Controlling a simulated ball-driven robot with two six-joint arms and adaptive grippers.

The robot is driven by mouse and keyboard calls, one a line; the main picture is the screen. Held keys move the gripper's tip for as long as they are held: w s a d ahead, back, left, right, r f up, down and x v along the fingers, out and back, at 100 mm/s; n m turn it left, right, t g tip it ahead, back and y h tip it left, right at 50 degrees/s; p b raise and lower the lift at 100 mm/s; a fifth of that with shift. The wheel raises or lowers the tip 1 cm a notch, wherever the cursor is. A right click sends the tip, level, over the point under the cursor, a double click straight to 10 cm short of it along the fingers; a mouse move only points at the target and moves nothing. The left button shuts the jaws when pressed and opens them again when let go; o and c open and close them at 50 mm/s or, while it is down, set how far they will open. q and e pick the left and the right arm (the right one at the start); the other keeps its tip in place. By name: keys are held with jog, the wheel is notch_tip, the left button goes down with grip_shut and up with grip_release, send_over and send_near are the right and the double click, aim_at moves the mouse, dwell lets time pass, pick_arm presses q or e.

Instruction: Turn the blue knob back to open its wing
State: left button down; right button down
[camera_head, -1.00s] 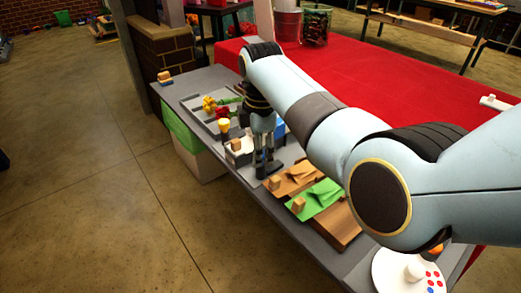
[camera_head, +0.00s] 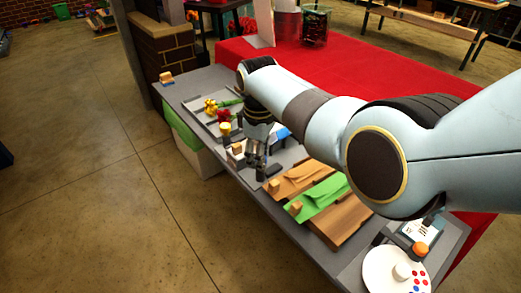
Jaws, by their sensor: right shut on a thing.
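My right gripper (camera_head: 259,175) reaches down at the front edge of the grey station, beside the grey-white fixture. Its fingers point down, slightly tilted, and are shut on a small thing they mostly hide. The blue knob's colour cannot be made out there. My left gripper is not in view.
A white round plate (camera_head: 385,275) sits at the front right. A red table (camera_head: 350,75) is behind.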

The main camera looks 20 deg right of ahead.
jog(key=m+p, duration=0.1)
jog(key=m, duration=0.4)
jog(key=shift+m, duration=0.3)
jog(key=m, duration=0.5)
jog(key=shift+m, duration=0.3)
jog(key=shift+w, duration=0.1)
jog(key=c, duration=1)
grip_release()
jog(key=r, duration=1.2)
jog(key=shift+a, duration=0.25)
